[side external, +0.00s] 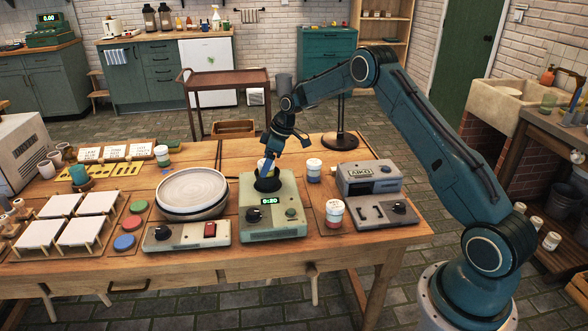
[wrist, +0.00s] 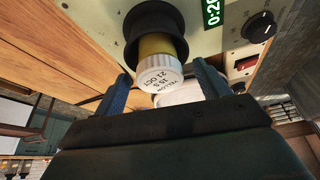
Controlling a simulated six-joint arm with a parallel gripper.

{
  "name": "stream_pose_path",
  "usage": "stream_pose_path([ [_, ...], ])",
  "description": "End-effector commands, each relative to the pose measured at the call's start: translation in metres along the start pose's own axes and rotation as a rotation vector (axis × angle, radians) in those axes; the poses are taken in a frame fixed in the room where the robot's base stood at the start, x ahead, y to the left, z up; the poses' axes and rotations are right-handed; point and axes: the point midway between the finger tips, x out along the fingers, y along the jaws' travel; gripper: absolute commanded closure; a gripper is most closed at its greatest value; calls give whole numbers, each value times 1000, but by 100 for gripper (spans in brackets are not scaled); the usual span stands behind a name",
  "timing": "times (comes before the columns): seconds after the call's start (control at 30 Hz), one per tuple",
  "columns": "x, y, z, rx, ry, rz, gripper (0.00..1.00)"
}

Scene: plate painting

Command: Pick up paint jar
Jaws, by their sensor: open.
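A paint jar (wrist: 160,72) with yellow paint and a white lid sits in the black cup (wrist: 153,25) of a green machine. Its lid print is partly readable, including "21 OCT". In the side view the machine (side external: 272,222) shows a 0:20 display, and the jar is mostly hidden behind my gripper. My gripper (side external: 268,163) is open, right above the black cup. In the wrist view my gripper's fingers (wrist: 161,75) stand on either side of the lid, with no clear sign of contact.
A turntable with a plate (side external: 191,190) is left of the machine. A grey-blue device (side external: 369,178) stands to the right.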

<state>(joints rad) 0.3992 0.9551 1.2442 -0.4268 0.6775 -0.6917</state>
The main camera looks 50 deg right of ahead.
Motion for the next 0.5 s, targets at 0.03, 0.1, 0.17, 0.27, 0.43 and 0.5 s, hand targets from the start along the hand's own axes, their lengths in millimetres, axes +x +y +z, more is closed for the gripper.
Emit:
stream_pose_path([
  [0.03,0,0,0,0,0,0,26],
  [0.1,0,0,0,0,0,0,38],
  [0.17,0,0,0,0,0,0,50],
  [0.27,0,0,0,0,0,0,69],
  [0.43,0,0,0,0,1,1,81],
  [0.5,0,0,0,0,1,1,81],
])
